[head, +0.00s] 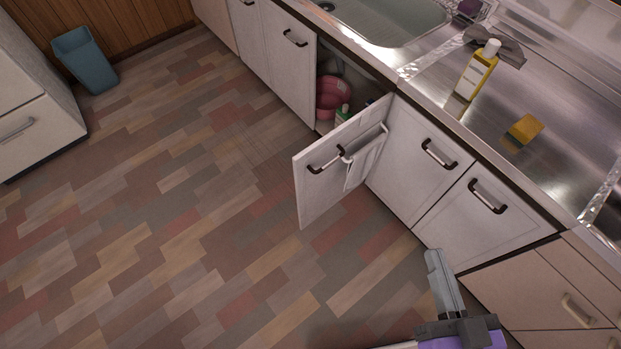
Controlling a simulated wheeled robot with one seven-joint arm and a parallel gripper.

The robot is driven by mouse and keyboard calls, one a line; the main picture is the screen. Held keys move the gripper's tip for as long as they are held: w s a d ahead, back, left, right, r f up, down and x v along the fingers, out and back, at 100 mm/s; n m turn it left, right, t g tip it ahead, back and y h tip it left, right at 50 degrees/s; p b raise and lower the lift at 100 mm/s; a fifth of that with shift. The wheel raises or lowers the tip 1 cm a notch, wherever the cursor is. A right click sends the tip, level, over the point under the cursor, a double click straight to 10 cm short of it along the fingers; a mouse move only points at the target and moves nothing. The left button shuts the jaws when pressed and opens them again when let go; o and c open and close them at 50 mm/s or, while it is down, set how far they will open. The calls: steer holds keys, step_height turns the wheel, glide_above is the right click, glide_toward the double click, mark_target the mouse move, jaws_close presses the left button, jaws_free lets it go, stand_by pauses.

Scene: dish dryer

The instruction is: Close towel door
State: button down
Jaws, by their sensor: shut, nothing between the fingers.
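The towel door (315,193) is a white cabinet door under the counter, standing open and swung out over the floor. It has a dark handle, and a light towel (362,160) hangs from a bar on it. The cabinet opening behind it shows a pink item (331,95) and a small bottle inside. My gripper (438,257) is at the lower right, in front of the closed cabinet doors. Its fingers are together and empty. It is to the right of the open door and apart from it.
Closed white doors (420,165) with dark handles flank the opening. The counter above holds a sink (385,18), a yellow bottle (475,72) and a yellow sponge (525,129). A blue bin (86,62) stands at the far left. The wooden floor (170,220) is clear.

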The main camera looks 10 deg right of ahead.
steer(key=w+d+f+m+b, duration=0.2)
steer(key=w+f+m+b, duration=0.6)
steer(key=f, duration=0.7)
steer(key=m+g+y+b, duration=0.1)
steer(key=m+y+b, duration=0.75)
steer(key=m, duration=1.05)
glide_toward(299, 161)
steer(key=shift+y, duration=0.95)
steer(key=x, duration=0.4)
steer(key=d+f+x, duration=0.1)
steer(key=x, duration=0.1)
steer(key=shift+w+a+p, duration=0.2)
steer(key=shift+w+p, duration=0.15)
steer(key=shift+w, duration=0.25)
steer(key=shift+w+a, duration=0.1)
